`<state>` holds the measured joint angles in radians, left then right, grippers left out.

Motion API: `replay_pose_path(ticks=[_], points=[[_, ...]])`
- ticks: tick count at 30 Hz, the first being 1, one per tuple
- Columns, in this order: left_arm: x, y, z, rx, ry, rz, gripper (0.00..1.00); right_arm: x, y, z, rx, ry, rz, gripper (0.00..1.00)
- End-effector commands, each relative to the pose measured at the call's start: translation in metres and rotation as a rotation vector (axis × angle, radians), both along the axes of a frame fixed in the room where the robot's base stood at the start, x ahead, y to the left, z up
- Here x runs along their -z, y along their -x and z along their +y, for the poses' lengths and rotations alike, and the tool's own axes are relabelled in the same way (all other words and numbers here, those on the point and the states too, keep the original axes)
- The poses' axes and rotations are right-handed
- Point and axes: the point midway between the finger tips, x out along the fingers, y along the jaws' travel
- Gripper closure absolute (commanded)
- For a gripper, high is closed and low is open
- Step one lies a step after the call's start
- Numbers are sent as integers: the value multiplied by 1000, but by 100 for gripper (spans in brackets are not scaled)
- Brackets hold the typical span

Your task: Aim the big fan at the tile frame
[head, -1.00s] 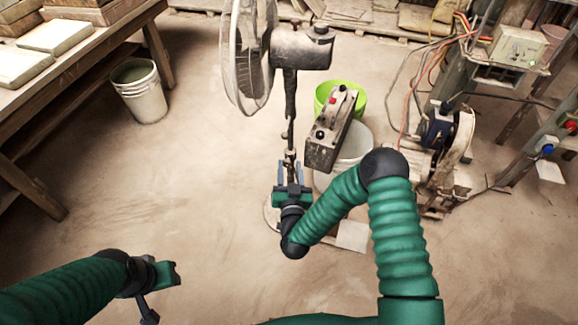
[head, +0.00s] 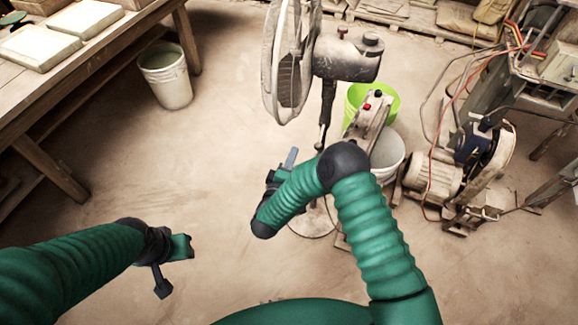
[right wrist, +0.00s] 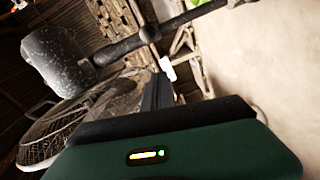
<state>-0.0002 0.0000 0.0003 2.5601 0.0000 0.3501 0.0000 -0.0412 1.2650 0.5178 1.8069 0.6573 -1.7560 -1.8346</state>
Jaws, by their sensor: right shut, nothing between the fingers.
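The big fan (head: 290,60) stands upright on a thin dark pole with a round base (head: 313,222) on the floor. Its cage is left of the grey motor housing (head: 346,58) and faces left, toward the table. In the right wrist view the cage (right wrist: 45,135) and housing (right wrist: 58,60) show close. My right gripper (head: 290,158) is shut and empty, left of the pole and below the cage, apart from the pole. My left gripper (head: 187,246) is low at left, away from the fan; its jaws are unclear. Flat pale slabs (head: 40,46) lie on the table; I cannot tell which is the tile frame.
A wooden table (head: 100,48) runs along the left. A white bucket (head: 166,78) stands beside it. Right of the fan are a control box (head: 368,118), a green bucket (head: 385,96), a white bucket (head: 386,160) and a motor with cables (head: 433,178). The floor at centre left is clear.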

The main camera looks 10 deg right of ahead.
Motion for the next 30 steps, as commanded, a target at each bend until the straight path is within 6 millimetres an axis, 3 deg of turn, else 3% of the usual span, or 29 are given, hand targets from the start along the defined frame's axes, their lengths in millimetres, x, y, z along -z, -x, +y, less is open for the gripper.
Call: replay_pose_path(ticks=[4,12,30], points=[[9,0,0,0,0,0,64,3,-27,-17,4,-3,-3,100],[11,0,0,-1,0,0,64,9,-15,-50,0,-2,0,100],[10,0,0,0,0,0,64,8,-19,-56,-32,0,-3,100]])
